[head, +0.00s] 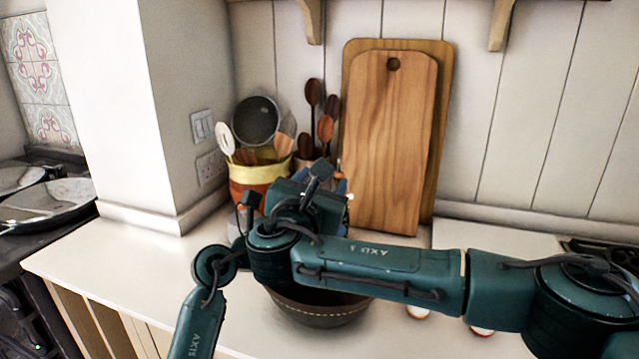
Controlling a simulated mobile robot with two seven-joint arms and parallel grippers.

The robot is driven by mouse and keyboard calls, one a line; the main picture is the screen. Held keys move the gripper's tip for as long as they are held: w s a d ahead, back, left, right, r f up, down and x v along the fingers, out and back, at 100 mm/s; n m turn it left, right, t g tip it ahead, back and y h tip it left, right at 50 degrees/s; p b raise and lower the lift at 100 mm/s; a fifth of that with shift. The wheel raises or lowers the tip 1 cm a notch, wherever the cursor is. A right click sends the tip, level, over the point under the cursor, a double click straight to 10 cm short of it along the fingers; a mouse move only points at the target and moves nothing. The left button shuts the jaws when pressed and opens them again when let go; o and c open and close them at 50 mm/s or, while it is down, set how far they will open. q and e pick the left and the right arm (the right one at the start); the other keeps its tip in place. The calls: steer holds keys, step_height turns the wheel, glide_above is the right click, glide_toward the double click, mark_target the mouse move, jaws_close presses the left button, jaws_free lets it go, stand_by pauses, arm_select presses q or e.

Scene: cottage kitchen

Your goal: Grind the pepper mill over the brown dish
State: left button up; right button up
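The brown dish (322,312), a dark round bowl with a pale stitched line near its rim, stands on the counter at the lower middle. My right arm crosses in front and hides its far part. The arm ends in a dark cluster (312,198) above and behind the dish, where the fingertips cannot be made out. My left arm rises from the bottom left and passes behind the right arm's wrist; its fingertips are hidden too. I cannot make out a pepper mill. A small orange-brown bit shows beside the cluster, too small to identify.
A yellow and orange crock (258,180) with utensils stands at the back, with wooden spoons (326,128) beside it. Two cutting boards (392,150) lean on the wall. A stove with pans (50,203) is at left. White counter (130,262) is clear at left. Small items show below my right arm.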

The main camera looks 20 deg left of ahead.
steer(key=shift+r, duration=0.15)
steer(key=o, duration=1)
steer(key=s, duration=1.2)
steer(key=shift+f, duration=0.2)
